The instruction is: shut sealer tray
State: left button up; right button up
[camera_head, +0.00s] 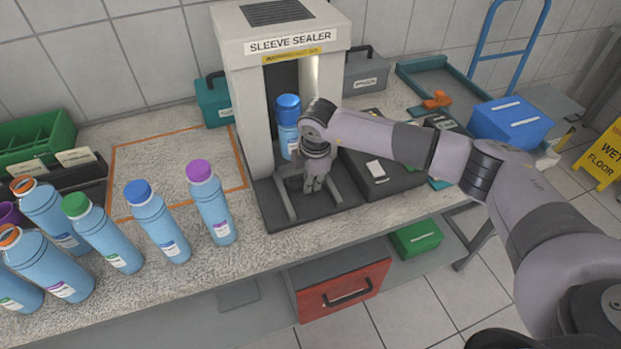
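The sleeve sealer (238,85) is a tall grey machine on the counter. Its dark tray (275,212) reaches out from the base toward the counter's front edge. A blue bottle with a blue cap (289,110) stands upright in the sealer's opening. My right gripper (313,190) points down over the tray, in front of and slightly right of the bottle. Its fingers look close together, but I cannot tell whether they are shut or touch the tray. My wrist partly covers the bottle's right side. My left gripper is not in view.
Several blue bottles (158,225) with coloured caps stand on the left, by an orange-outlined area (130,160). A black case (385,180) lies right of the tray, under my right arm. A blue box (510,122) is at the right. A red drawer (340,290) is below the counter.

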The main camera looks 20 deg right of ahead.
grip_shut()
jog(key=shift+w, duration=0.1)
dwell(0.4)
jog(key=shift+w+b, duration=0.5)
jog(key=shift+w, duration=0.05)
jog(key=w+b, duration=0.1)
jog(key=w, duration=0.1)
jog(key=shift+w, duration=0.4)
jog(key=shift+s+r, duration=0.1)
jog(key=shift+r, duration=0.1)
jog(key=shift+o, duration=2)
grip_release()
jog(key=shift+a+f, duration=0.1)
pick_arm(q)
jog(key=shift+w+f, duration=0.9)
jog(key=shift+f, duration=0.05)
